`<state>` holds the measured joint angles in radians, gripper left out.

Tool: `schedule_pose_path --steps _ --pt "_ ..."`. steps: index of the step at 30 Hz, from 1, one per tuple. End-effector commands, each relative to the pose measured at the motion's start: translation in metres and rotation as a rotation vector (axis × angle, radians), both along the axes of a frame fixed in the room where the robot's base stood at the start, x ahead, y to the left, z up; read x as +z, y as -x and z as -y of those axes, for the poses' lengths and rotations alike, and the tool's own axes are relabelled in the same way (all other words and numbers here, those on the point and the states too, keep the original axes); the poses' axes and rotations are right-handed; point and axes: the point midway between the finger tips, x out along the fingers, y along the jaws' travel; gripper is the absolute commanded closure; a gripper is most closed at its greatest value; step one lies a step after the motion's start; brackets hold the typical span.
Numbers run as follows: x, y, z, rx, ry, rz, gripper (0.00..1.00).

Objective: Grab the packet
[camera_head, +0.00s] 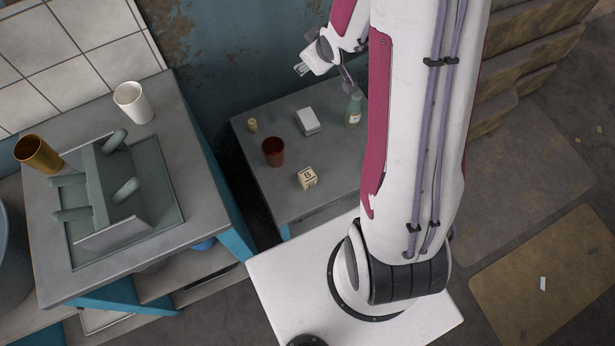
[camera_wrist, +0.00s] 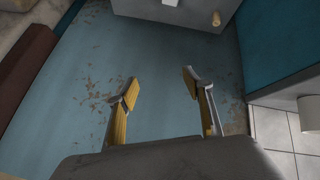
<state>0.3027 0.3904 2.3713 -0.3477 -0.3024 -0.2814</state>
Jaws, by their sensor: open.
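A small white packet-like block (camera_head: 308,121) lies on the grey table (camera_head: 262,178), toward its back, in the head view. A white piece at the top edge of the wrist view (camera_wrist: 173,2) looks like the same block, mostly cut off. My gripper (camera_wrist: 157,88) is open in the wrist view, with two yellow-lined fingers spread apart and nothing between them. The fingers are seen against the blue wall, clear of the block. In the head view the end of my arm is above the table's back edge; its fingertips are not clear there.
A red-brown cup (camera_head: 273,152), a lettered cube (camera_head: 307,179), a small beige cylinder (camera_head: 252,125) and a green bottle (camera_head: 354,110) stand around the block. A counter (camera_head: 200,175) at left bears a white cup (camera_head: 134,103), a brown cup (camera_head: 38,154) and a rack (camera_head: 98,190).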

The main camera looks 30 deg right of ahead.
Motion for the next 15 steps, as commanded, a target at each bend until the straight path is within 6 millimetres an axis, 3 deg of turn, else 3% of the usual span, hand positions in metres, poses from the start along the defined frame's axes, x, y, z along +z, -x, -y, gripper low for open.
schedule_pose_path --steps 15 --pt "-0.091 -0.011 0.008 0.088 -0.032 0.044 0.49"
